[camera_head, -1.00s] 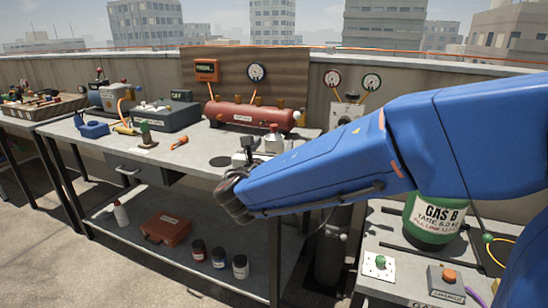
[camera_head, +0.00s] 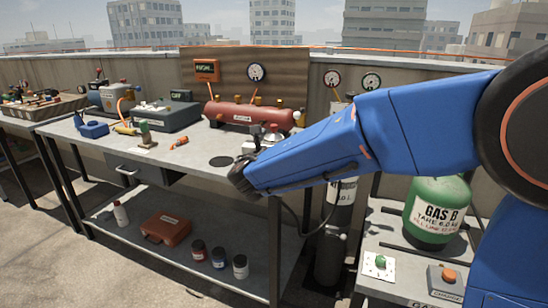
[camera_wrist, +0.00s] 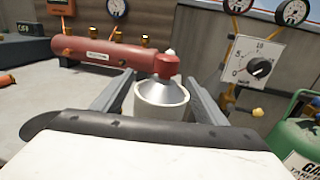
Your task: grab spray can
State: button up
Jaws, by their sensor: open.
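The gripper is open, one grey finger on each side, and I cannot tell if either touches the can. The can's lower part is hidden by the gripper's own body.
A red horizontal tank (camera_head: 248,114) with brass fittings stands behind the can. Pressure gauges (camera_head: 371,82) hang on the wall behind. A green gas cylinder (camera_head: 437,213) stands on a side table at right. The bench front left of the arm is mostly clear.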

jog(key=c, duration=1.4)
